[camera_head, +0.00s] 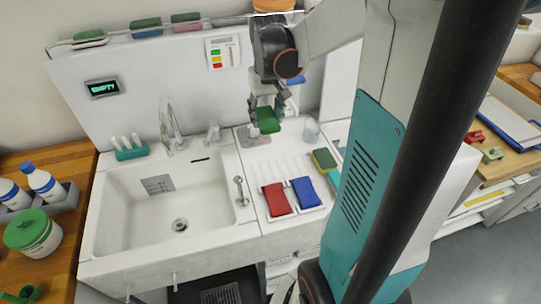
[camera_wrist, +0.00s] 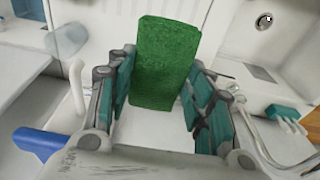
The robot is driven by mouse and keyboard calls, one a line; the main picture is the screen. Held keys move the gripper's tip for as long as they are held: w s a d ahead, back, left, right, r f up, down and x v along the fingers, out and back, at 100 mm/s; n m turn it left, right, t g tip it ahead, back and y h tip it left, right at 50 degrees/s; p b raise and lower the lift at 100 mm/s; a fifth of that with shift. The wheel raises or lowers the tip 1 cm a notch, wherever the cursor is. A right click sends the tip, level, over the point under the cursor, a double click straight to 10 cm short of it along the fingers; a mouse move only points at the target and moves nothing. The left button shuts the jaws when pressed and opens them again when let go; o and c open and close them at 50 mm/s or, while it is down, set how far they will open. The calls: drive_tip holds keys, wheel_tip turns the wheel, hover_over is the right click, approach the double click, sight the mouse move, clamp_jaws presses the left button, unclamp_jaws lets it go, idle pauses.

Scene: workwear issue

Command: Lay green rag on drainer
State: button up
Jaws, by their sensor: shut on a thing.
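My gripper (camera_head: 267,108) is shut on the green rag (camera_head: 268,122) and holds it up above the back of the counter, right of the sink. In the wrist view the green rag (camera_wrist: 165,60) stands out between the two teal-padded fingers. The drainer (camera_head: 275,172) is the white ribbed area right of the sink, in front of and below my gripper. A red rag (camera_head: 277,199) and a blue rag (camera_head: 305,192) lie side by side on its front part. Its back ribs are bare.
A green and yellow sponge (camera_head: 323,160) lies right of the drainer. A clear glass (camera_head: 312,130) stands behind it. The sink (camera_head: 135,205) with its tap (camera_head: 170,130) is to the left. A small spray head (camera_head: 240,190) stands between sink and drainer.

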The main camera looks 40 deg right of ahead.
sight(266, 161)
wheel_tip(266, 161, down, 17)
drive_tip(key=b, duration=0.4)
drive_tip(key=shift+f+b, duration=0.2)
drive_tip(key=shift+b, duration=0.1)
drive_tip(key=shift+f, duration=0.2)
drive_tip(key=o, duration=1.2)
drive_tip(key=shift+c, duration=0.2)
drive_tip(key=shift+r, duration=0.1)
wheel_tip(266, 161, up, 12)
drive_tip(key=s+p, duration=0.1)
drive_tip(key=p, duration=0.2)
drive_tip(key=shift+a, duration=0.3)
drive_tip(key=shift+s, duration=0.1)
